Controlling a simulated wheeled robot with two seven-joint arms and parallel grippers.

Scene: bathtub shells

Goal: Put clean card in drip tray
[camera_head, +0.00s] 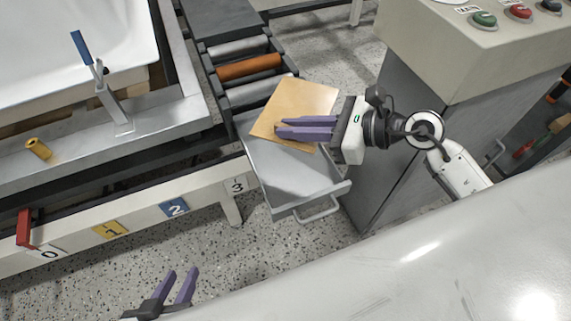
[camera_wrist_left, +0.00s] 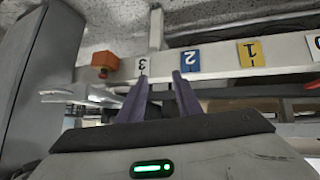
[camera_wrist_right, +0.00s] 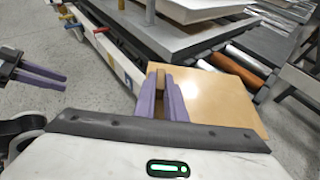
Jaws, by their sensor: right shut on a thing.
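The tan card (camera_head: 310,102) is a flat, square sheet over the back part of the drip tray (camera_head: 292,178), tilted in the head view. The drip tray is a grey metal drawer, pulled out below the rollers, with a handle at its front. My right gripper (camera_head: 279,129) is shut on the card near its edge; the card (camera_wrist_right: 222,95) also shows beyond the purple fingers in the right wrist view. Whether the card touches the tray I cannot tell. My left gripper (camera_head: 182,284) is open and empty above the floor; its fingers also show in the left wrist view (camera_wrist_left: 160,90).
Rollers (camera_head: 248,67), one of them orange, lie behind the tray. The grey cabinet with buttons (camera_head: 485,19) stands to the right. The numbered rail (camera_head: 140,221) and the white tub shell (camera_head: 70,45) are to the left. Speckled floor is free in front of the rail.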

